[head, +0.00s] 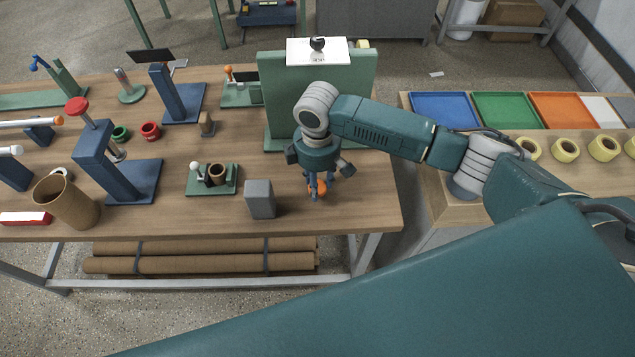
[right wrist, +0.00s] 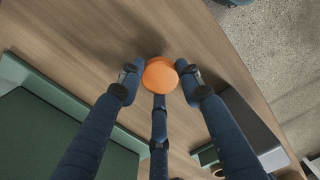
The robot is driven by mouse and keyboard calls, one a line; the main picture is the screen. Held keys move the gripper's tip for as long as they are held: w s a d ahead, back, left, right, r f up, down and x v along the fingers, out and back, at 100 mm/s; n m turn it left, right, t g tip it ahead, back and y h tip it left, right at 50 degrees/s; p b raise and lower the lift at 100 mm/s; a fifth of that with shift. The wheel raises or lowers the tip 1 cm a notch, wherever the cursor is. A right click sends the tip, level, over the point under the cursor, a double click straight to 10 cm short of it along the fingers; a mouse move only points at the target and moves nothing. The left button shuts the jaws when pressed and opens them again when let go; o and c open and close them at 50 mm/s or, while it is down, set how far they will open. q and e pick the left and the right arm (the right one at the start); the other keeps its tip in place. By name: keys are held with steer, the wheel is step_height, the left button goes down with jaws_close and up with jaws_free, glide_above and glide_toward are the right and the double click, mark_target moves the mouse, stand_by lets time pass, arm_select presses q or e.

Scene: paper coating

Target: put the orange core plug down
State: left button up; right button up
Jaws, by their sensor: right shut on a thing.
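The orange core plug (head: 318,187) is in my right gripper (head: 317,190), at the right part of the wooden table, in front of the green upright board. In the right wrist view the plug (right wrist: 160,74) shows as a round orange disc between the blue fingertips (right wrist: 160,80). The fingers are shut on it from several sides. The wooden table top lies just beneath it; I cannot tell whether the plug touches the wood. My left gripper is not in view.
A grey block (head: 260,198) stands left of the gripper. The green board (head: 275,90) on its base rises behind. A small green fixture (head: 226,180) sits further left. The table's front right corner (head: 385,215) is bare. Coloured trays (head: 443,108) lie on the right-hand bench.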

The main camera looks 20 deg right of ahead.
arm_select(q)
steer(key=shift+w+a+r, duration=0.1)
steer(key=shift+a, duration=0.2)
arm_select(e)
steer(key=shift+f, duration=0.6)
steer(key=o, duration=0.8)
steer(key=shift+f, duration=0.1)
steer(key=shift+o, duration=0.2)
arm_select(q)
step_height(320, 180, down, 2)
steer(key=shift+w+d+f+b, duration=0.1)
steer(key=shift+b, duration=1.05)
arm_select(e)
step_height(320, 180, up, 12)
